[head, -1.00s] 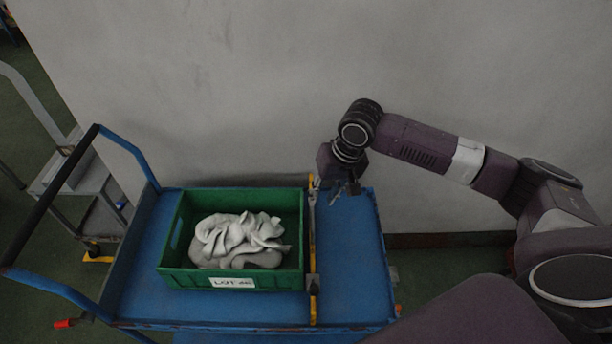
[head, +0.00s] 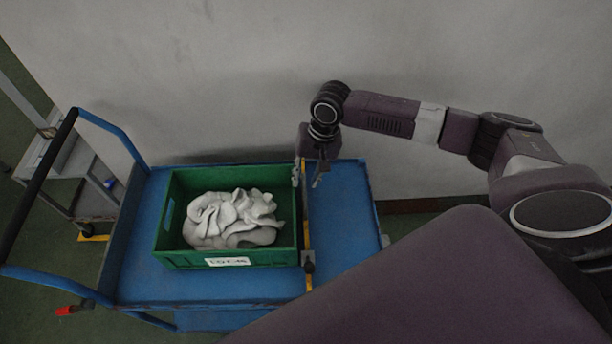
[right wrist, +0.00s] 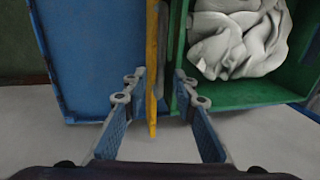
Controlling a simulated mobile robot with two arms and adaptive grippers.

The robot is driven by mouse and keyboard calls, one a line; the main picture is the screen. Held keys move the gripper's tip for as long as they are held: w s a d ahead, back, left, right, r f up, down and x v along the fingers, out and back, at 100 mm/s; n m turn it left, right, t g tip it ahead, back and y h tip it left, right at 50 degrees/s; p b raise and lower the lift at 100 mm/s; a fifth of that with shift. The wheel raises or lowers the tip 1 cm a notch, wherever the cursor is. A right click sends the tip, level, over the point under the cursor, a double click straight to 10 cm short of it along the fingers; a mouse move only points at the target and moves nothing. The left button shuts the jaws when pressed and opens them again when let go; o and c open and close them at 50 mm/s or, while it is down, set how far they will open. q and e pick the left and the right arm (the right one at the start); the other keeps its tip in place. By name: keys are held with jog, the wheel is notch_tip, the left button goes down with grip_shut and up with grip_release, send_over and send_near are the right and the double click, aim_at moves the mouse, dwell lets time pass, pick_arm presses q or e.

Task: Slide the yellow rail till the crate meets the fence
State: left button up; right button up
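The yellow rail (head: 307,233) lies across the blue trolley deck, just right of the green crate (head: 176,238). The crate holds crumpled white socks (head: 235,220) and bears a white label. My right gripper (head: 309,176) is at the rail's far end. Its open fingers (right wrist: 158,80) stand on either side of the rail with gaps. No part is clearly the fence; the trolley's left end has a raised edge (head: 117,245), apart from the crate. My left gripper is not in view.
The blue trolley deck (head: 338,205) is bare right of the rail and left of the crate. A grey wall (head: 220,80) stands close behind. A push handle (head: 38,180) rises at the left, with a grey cart (head: 85,180) beyond it.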

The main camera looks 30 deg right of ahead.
grip_shut()
jog(key=shift+a, duration=0.1)
dwell(0.5)
